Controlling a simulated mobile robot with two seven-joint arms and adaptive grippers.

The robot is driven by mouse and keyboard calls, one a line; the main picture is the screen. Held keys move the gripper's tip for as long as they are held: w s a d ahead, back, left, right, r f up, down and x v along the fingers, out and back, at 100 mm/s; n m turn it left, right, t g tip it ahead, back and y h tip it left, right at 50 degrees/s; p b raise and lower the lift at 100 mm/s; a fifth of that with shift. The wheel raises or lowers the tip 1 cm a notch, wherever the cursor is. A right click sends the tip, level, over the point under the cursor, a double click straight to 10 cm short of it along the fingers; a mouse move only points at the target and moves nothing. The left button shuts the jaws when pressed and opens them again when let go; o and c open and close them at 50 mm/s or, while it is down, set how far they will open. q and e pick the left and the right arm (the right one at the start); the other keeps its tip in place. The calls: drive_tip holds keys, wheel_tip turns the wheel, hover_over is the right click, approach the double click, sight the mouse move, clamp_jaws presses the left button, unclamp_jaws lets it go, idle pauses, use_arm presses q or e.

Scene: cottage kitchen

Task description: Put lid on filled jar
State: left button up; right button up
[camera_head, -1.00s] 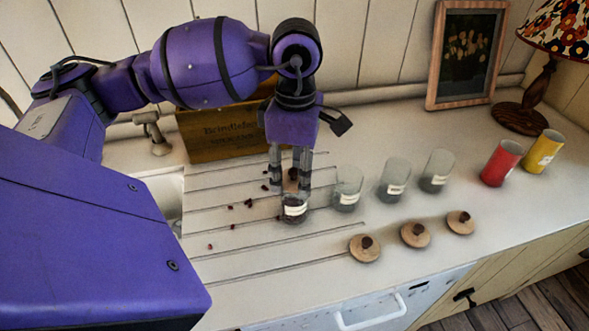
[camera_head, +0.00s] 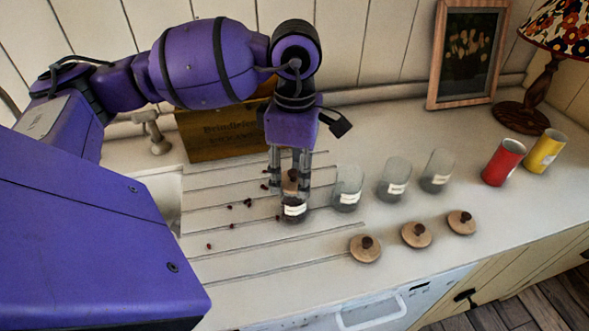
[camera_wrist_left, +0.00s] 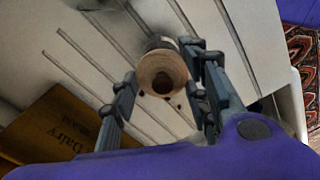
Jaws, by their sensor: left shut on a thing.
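My left gripper (camera_head: 290,190) points down with its fingers on both sides of a wooden lid with a dark knob (camera_head: 291,180). It is shut on this lid, which also shows between the fingers in the left wrist view (camera_wrist_left: 162,68). The filled jar (camera_head: 294,210), glass with a white label and dark contents, stands upright directly below the lid. The lid is over the jar's mouth; whether it touches the rim is hard to tell. The lid hides most of the jar in the wrist view. My right gripper is not in view.
Three empty labelled glass jars stand to the right, the nearest (camera_head: 347,187) close to the gripper. Three spare lids (camera_head: 365,248) lie in front. Small dark beans (camera_head: 231,207) are scattered left on the grooved counter (camera_head: 240,265). A wooden crate (camera_head: 225,133) stands behind; red (camera_head: 503,162) and yellow (camera_head: 542,151) cans stand right.

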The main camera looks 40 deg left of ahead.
sight(295, 170)
use_arm(q)
drive_tip(key=shift+f, duration=0.4)
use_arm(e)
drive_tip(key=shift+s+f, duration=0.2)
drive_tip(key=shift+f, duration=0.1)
use_arm(q)
drive_tip(key=o, duration=0.7)
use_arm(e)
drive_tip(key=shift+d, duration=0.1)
use_arm(q)
drive_tip(key=shift+w+r+p, duration=0.1)
drive_tip(key=shift+r+p, duration=1.65)
drive_tip(key=shift+r, duration=3.85)
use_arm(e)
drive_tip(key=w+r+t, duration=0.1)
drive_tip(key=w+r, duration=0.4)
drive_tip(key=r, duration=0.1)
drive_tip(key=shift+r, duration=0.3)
